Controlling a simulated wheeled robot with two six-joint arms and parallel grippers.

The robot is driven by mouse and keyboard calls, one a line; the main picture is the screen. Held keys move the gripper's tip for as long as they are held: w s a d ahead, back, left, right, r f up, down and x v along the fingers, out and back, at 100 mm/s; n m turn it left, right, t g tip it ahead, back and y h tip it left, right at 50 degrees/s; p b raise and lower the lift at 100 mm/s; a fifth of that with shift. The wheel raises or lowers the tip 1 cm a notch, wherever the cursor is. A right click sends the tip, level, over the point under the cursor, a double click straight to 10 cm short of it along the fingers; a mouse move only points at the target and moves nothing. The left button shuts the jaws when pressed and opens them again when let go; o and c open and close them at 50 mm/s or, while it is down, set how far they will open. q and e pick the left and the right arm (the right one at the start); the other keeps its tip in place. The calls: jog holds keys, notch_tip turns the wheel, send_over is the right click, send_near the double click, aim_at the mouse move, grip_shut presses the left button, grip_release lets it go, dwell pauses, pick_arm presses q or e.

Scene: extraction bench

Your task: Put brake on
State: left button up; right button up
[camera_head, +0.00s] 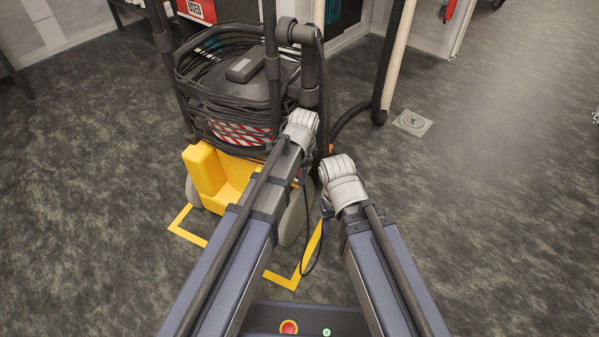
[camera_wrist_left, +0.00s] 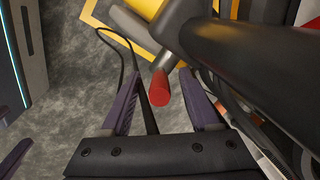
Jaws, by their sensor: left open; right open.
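The wheeled extraction machine (camera_head: 240,90) stands ahead of me, with a dark drum and a yellow base (camera_head: 205,172). In the left wrist view a short grey lever with a red end (camera_wrist_left: 158,88), which looks like the brake, lies between the fingers of my left gripper (camera_wrist_left: 158,72). The fingers are open, with a gap on each side of the red end. In the head view the left gripper's fingers are hidden behind its wrist. My right gripper (camera_head: 326,207) is mostly hidden beside its wrist, close to the machine's right side, apart from the lever.
Yellow floor tape (camera_head: 282,280) frames the machine. A thin dark cable (camera_head: 318,255) loops down between my arms. A thick black hose (camera_head: 350,118) and a pale upright pole (camera_head: 393,60) stand behind.

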pick_arm(q)
grip_shut()
dwell(0.3)
dwell(1.0)
